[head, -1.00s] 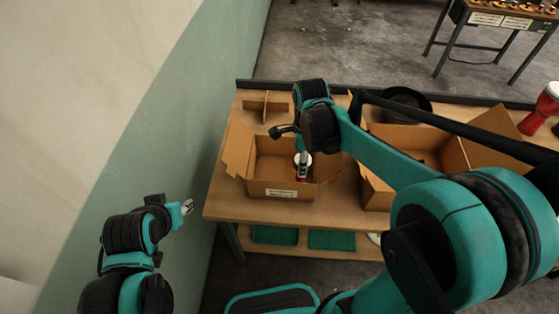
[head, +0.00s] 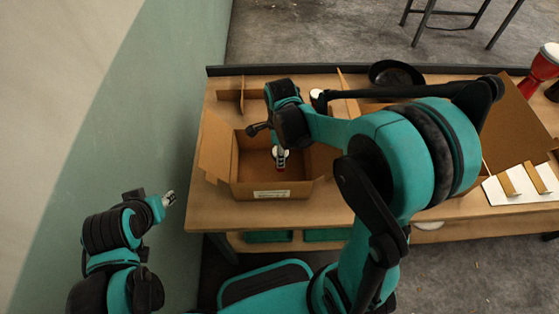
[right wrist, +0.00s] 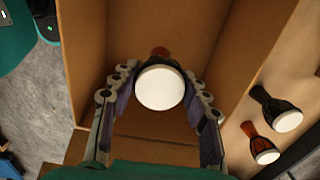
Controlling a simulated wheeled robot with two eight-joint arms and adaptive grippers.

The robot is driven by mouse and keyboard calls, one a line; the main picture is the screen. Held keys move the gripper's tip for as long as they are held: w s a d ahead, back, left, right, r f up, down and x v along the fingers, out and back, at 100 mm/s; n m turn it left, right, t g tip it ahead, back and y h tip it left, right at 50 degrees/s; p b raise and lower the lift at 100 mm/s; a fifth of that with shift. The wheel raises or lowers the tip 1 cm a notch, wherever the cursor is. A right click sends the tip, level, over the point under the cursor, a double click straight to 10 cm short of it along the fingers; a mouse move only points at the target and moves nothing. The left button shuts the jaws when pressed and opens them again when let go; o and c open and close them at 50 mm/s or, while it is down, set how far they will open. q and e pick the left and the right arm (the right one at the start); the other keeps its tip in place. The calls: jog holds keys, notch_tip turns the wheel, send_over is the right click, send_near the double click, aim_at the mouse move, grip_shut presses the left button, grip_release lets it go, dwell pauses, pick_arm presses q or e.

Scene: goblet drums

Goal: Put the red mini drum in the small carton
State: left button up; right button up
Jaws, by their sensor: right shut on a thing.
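The small carton (head: 272,190) stands open on the left part of the wooden table, with a white label on its front wall. My right gripper (head: 280,160) reaches down into it. In the right wrist view the right gripper (right wrist: 160,95) has its fingers on either side of the red mini drum (right wrist: 160,87), shut on it. The drum's white head faces the camera and hides most of its body; a red-brown end shows above it. I cannot tell whether the drum touches the carton floor. My left gripper (head: 168,199) is left of the table, away from the carton; its finger opening is unclear.
A larger open carton (head: 508,120) is at right, partly behind my right arm. A black round dish (head: 396,73) lies at the back. A red goblet drum (head: 541,68) stands far right. Two mini drums (right wrist: 275,110) (right wrist: 260,144) show outside the carton wall in the wrist view.

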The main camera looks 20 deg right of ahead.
notch_tip(320, 180, down, 3)
jog(key=shift+f+b, duration=0.2)
jog(key=shift+b, duration=0.4)
jog(key=shift+f, duration=0.15)
jog(key=o, duration=1.2)
jog(key=shift+c, duration=0.2)
